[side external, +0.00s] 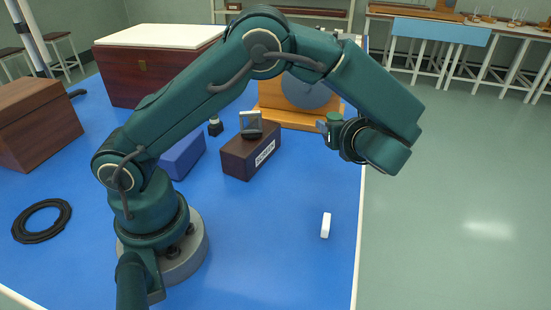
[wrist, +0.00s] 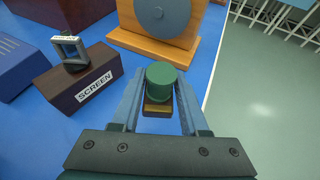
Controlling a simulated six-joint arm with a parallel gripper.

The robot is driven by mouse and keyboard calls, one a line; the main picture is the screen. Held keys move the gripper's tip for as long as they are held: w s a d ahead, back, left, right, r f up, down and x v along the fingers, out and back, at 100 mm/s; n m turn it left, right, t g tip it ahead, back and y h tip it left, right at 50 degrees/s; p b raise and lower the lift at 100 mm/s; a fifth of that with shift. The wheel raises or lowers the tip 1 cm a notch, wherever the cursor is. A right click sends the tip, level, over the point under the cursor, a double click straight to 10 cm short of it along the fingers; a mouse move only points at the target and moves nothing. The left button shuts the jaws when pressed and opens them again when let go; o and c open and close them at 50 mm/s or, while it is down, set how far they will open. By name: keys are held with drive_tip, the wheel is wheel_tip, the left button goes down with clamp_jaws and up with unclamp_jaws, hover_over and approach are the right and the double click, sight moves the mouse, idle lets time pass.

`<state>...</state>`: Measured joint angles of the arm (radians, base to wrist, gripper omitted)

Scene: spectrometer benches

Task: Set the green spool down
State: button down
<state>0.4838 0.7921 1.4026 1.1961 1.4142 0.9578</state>
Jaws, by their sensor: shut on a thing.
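The green spool (wrist: 161,73) is between the two fingers of my gripper (wrist: 160,92) in the wrist view, its round green top showing, with a brownish-yellow part below it. My gripper is shut on it. In the side external view my gripper (side external: 327,128) is near the right edge of the blue table, and the green spool (side external: 334,117) shows as a small green top at the fingers. The spool looks held above the table; the exact height is hard to tell.
A dark box labelled SCREEN (side external: 251,150) with a small framed piece on it stands left of my gripper. A wooden stand with a grey disc (side external: 312,92) is behind. A white block (side external: 326,225) lies near the table's right edge. The blue table (side external: 270,240) has free room in front.

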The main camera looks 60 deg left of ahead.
sight(325, 178)
wheel_tip(325, 178, down, 11)
drive_tip(key=shift+r, duration=0.1)
idle(0.4)
drive_tip(key=shift+c, duration=2.1)
unclamp_jaws()
